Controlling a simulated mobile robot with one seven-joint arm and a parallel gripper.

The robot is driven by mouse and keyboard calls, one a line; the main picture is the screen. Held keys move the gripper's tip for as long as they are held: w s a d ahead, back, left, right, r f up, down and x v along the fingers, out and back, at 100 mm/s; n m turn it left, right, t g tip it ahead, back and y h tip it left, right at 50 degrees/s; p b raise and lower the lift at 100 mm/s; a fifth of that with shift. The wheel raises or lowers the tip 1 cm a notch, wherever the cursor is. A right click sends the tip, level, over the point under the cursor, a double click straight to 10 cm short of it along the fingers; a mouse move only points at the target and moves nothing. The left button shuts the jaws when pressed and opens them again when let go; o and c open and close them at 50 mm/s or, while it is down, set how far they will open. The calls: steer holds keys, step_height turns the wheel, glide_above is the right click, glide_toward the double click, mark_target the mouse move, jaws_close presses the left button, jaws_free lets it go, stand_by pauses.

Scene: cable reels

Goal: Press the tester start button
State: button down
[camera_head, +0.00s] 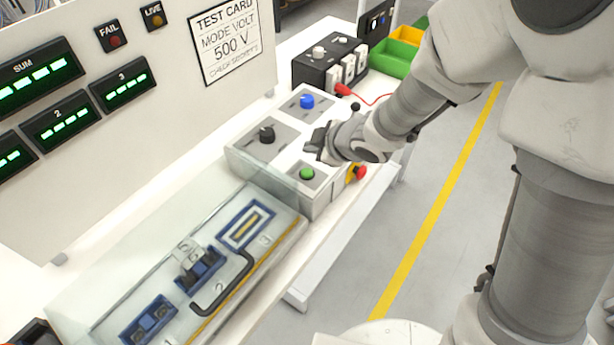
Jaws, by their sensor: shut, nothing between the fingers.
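A white tester control box (256,158) stands on the bench in the middle of the view. On its top are a green button (307,173) near the front corner, a black knob (267,135) and a blue knob (307,101). A red emergency button (359,172) on a yellow base is on its right side. My gripper (312,146) is shut and empty. In the picture it appears just above the green button and apart from it. Its exact height over the box is hard to tell.
A clear-covered test fixture (180,270) with a black handle (222,290) lies at the front left. A black box with white switches (332,62) and a red lead stands behind. Green and yellow bins (392,57) are at the back. A panel with displays and a test card (228,38) rises on the left.

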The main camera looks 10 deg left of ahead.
mark_target(311, 174)
steer(key=shift+f+b, duration=1.95)
steer(key=shift+f, duration=0.6)
steer(key=shift+f+b, duration=0.4)
steer(key=shift+f+b, duration=0.45)
stand_by(0.4)
stand_by(0.4)
steer(key=shift+r+p, duration=0.85)
step_height(311, 174, up, 5)
steer(key=p, duration=0.5)
steer(key=shift+r, duration=0.1)
